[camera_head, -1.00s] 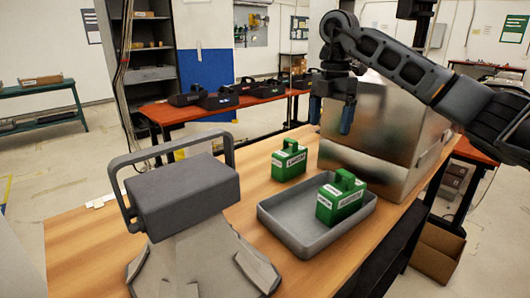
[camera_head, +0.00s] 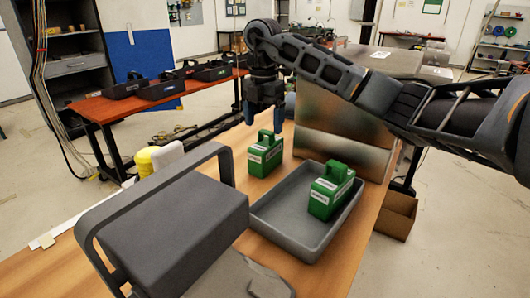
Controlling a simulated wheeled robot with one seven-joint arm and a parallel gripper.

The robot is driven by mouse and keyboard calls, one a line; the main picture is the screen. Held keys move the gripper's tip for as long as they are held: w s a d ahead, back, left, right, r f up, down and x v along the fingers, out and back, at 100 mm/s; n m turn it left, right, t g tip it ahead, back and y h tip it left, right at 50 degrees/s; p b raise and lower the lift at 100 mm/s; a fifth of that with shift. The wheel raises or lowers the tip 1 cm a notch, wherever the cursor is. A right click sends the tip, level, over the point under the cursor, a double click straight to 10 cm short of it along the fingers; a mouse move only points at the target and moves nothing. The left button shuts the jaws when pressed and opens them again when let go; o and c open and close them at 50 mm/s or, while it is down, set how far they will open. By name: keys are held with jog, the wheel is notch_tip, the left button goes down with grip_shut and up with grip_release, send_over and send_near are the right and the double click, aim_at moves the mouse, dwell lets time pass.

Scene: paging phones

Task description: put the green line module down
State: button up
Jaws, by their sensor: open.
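Two green line modules with top handles and white labels are in view; the labels are too small to read. One green module (camera_head: 265,158) stands upright on the wooden table, left of the grey tray (camera_head: 262,232). The other green module (camera_head: 328,192) stands upright inside that tray. My gripper (camera_head: 263,117) is open and empty, fingers pointing down. In the picture it appears just above the handle of the module on the table, with the fingertips on either side of the handle top. I cannot tell whether they touch it.
A large grey device with a bar handle (camera_head: 178,232) fills the table's near left. A shiny metal box (camera_head: 345,130) stands behind the tray, under my arm. Bare table (camera_head: 350,250) shows right of the tray. A red bench (camera_head: 105,108) with black trays stands behind.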

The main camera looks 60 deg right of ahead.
aim_at(266, 131)
jog(key=shift+s+d+f+p, duration=0.15)
jog(key=shift+f+p, duration=0.3)
jog(key=shift+f, duration=1.05)
jog(key=shift+s+d+f+p, duration=0.15)
jog(key=shift+f+p, duration=0.25)
jog(key=shift+f, duration=1.1)
jog(key=shift+c, duration=0.2)
jog(key=shift+r, duration=0.1)
grip_shut()
